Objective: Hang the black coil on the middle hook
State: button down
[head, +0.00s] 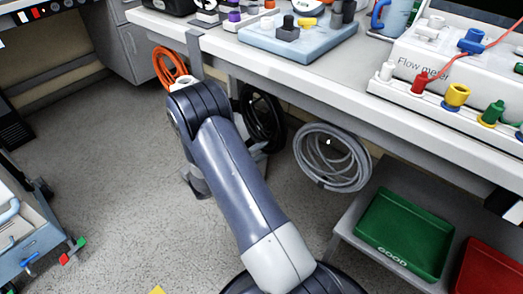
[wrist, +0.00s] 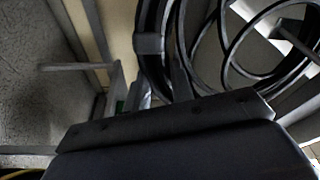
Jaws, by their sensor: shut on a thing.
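The black coil (head: 266,125) hangs below the bench edge, between the orange coil and the grey coil, partly hidden by my arm in the head view. In the wrist view the black coil (wrist: 147,44) fills the top middle and right, with a dark band around its strands. My gripper (wrist: 160,88) reaches up to its left side and is shut on it. My arm hides the gripper in the head view. A bare grey hook bar (wrist: 75,67) sticks out at the left of the wrist view. I cannot tell which hook it is, or whether the coil touches any hook.
The orange coil (head: 168,66) hangs at the left and the grey coil (head: 333,158) at the right under the bench (head: 340,80). A green GOOD bin (head: 402,232) and a red bin (head: 492,268) stand on a low shelf. A cart (head: 25,228) is at left. The floor between is open.

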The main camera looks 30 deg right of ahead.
jog(key=c, duration=1.1)
grip_release()
jog(key=shift+c, duration=0.2)
jog(key=shift+a, duration=0.1)
jog(key=s+a+p, duration=0.1)
jog(key=a+p, duration=0.1)
jog(key=a, duration=0.8)
jog(key=shift+a+f+p, duration=0.3)
jog(key=shift+f+p, duration=0.1)
jog(key=d+b, duration=0.1)
jog(key=d, duration=0.2)
jog(key=d+b, duration=0.1)
jog(key=d, duration=0.3)
jog(key=w+d+r+b, duration=0.1)
jog(key=d, duration=0.2)
jog(key=shift+d, duration=0.4)
jog(key=shift+s+a+r, duration=0.15)
jog(key=shift+a+r, duration=0.25)
jog(key=shift+r, duration=0.05)
